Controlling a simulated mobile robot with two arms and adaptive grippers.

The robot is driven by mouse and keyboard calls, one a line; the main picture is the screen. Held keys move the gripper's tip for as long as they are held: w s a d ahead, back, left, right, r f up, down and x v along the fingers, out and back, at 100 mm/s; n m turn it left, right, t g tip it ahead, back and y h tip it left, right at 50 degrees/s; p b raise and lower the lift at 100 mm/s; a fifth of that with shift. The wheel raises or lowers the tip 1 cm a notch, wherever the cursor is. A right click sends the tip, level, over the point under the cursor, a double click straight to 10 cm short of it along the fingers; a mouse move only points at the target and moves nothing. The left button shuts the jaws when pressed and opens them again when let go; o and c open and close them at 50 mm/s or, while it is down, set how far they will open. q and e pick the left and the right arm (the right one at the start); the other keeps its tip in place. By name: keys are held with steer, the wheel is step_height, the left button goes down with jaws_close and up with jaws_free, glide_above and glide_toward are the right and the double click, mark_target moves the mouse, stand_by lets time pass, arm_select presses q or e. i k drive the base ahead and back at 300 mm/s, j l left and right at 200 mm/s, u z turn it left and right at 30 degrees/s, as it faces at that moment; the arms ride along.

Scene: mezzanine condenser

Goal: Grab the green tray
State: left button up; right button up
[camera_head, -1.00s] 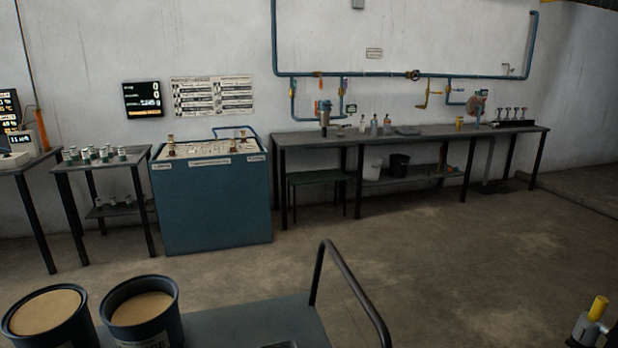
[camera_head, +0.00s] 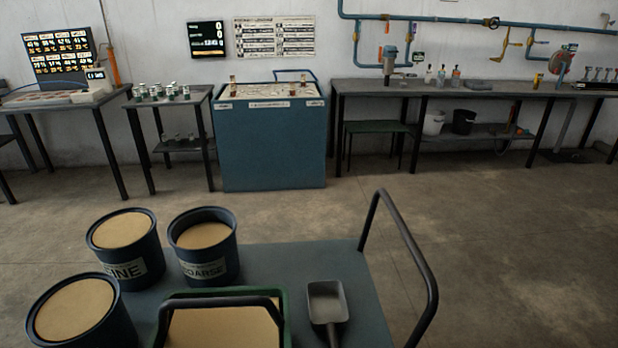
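The green tray (camera_head: 286,318) is at the bottom of the head view, on a blue-grey cart top (camera_head: 305,263). It has a green rim, a dark bar handle (camera_head: 222,301) across it and tan material inside. Its near part is cut off by the picture's lower edge. Neither of my grippers shows in this view.
Tubs labelled COARSE (camera_head: 204,246) and FINE (camera_head: 126,248), plus another tub (camera_head: 82,313), stand left of the tray. A grey scoop (camera_head: 327,304) lies to its right. The cart's black push handle (camera_head: 406,242) rises at right. Open floor (camera_head: 510,235) lies beyond.

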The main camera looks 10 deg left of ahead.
mark_target(253, 315)
steer(key=u, duration=1)
